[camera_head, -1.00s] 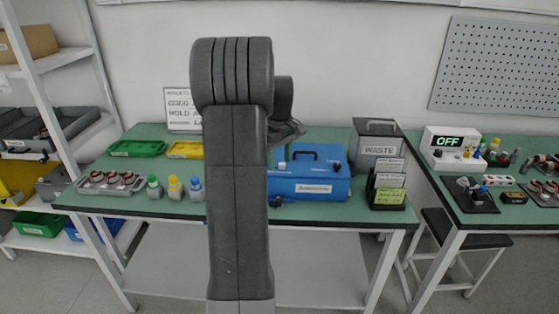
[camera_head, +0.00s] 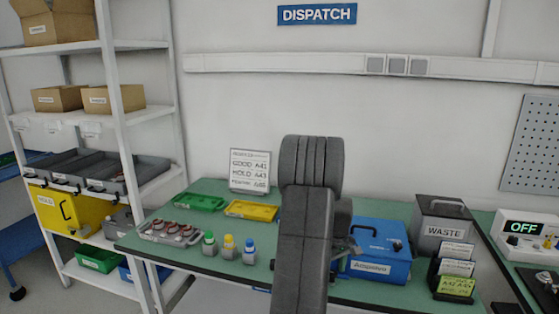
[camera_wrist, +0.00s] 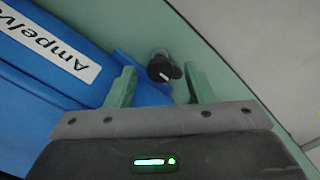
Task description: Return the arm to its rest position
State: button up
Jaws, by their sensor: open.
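My arm (camera_head: 303,240) stands upright in the middle of the head view, bent at the top, and covers part of the green table (camera_head: 215,265). My gripper is mostly hidden behind it there. In the wrist view my gripper (camera_wrist: 159,70) is open, its two green fingers apart. A small black knob-like part (camera_wrist: 160,70) shows between and beyond the fingertips; I cannot tell its distance. No held object shows. The blue box (camera_wrist: 50,75) with a white label lies left of the fingers. It also shows right of my arm in the head view (camera_head: 380,258).
Green (camera_head: 198,202) and yellow (camera_head: 250,210) trays, a sign (camera_head: 249,171), a tray of round parts (camera_head: 148,236) and three capped bottles (camera_head: 228,247) are left of my arm. A grey waste bin (camera_head: 442,226) and card holder (camera_head: 436,276) stand right. Shelving (camera_head: 120,110) is at left.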

jog(key=shift+f, duration=0.2)
jog(key=shift+r, duration=0.15)
notch_tip(320, 180, up, 13)
notch_tip(320, 180, down, 13)
jog(key=shift+f, duration=0.15)
jog(key=m+p, duration=0.1)
jog(key=m, duration=0.4)
jog(key=m+p, duration=0.1)
jog(key=m, duration=0.3)
jog(key=shift+m, duration=0.3)
jog(key=m+p, duration=0.2)
jog(key=m, duration=0.2)
jog(key=shift+m, duration=0.4)
jog(key=shift+m+p, duration=1.05)
jog(key=shift+m, duration=0.75)
